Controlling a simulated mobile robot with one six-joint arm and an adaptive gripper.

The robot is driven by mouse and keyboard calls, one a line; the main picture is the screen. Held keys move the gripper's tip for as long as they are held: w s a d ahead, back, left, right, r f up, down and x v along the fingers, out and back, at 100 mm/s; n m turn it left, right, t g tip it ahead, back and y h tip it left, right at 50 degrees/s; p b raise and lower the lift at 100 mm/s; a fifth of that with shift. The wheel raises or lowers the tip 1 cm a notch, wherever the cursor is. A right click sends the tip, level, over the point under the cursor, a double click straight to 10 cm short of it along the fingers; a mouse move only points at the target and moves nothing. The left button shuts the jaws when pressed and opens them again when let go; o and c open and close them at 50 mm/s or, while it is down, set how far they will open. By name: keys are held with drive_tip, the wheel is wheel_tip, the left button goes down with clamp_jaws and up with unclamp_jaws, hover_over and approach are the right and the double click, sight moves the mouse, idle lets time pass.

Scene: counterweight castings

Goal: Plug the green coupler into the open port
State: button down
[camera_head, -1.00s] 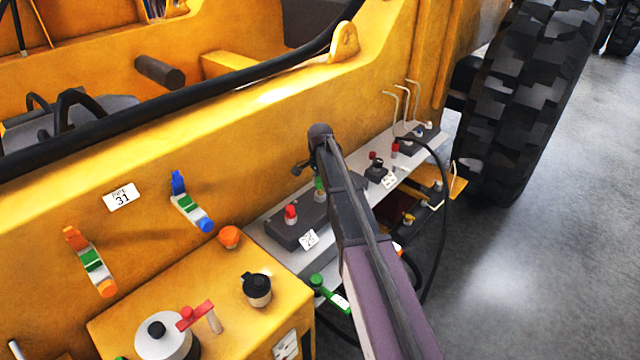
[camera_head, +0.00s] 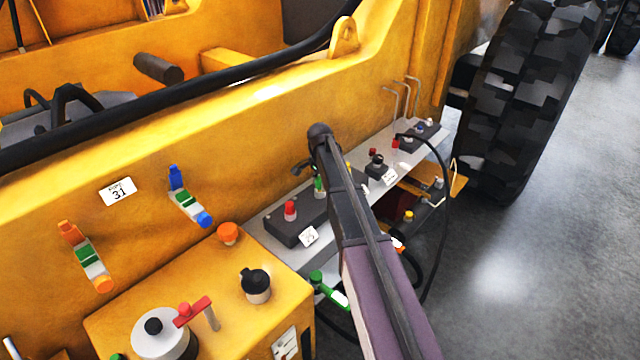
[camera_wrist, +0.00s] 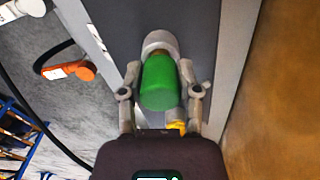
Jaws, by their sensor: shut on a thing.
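My gripper (camera_wrist: 161,80) is shut on a green cylinder (camera_wrist: 160,84), one finger on each side. No hose shows on this cylinder. A pale grey round collar (camera_wrist: 158,40) shows at its far end, with a narrow brownish band between. In the head view the green cylinder (camera_head: 319,186) stands upright over a pale base on a dark block, beside a red-topped fitting (camera_head: 290,211); my arm covers most of the gripper there. A green hose coupler (camera_head: 316,278) with a white tag lies lower, below the ledge. I cannot tell which port is open.
A grey ledge (camera_head: 274,251) carries several dark valve blocks along the yellow wall. An orange hose end (camera_wrist: 82,71) with a white tag hangs on the floor side, near a black hose (camera_head: 446,200). A yellow box (camera_head: 215,275) with a black-capped jar stands at left.

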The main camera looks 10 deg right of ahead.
sight(319, 178)
drive_tip(key=shift+f+b, duration=0.35)
drive_tip(key=shift+f, duration=0.05)
drive_tip(key=shift+c, duration=1.1)
unclamp_jaws()
drive_tip(key=shift+r, duration=0.1)
wheel_tip(319, 178, up, 9)
drive_tip(key=p, duration=0.9)
drive_tip(key=shift+r, duration=0.15)
drive_tip(key=shift+a, duration=0.1)
drive_tip(key=s+f+n+b, duration=0.2)
drive_tip(key=s+n, duration=1)
drive_tip(key=s, duration=1.7)
drive_tip(key=shift+a+f+n+b, duration=0.3)
drive_tip(key=shift+a+f+b, duration=0.15)
drive_tip(key=shift+f, duration=0.2)
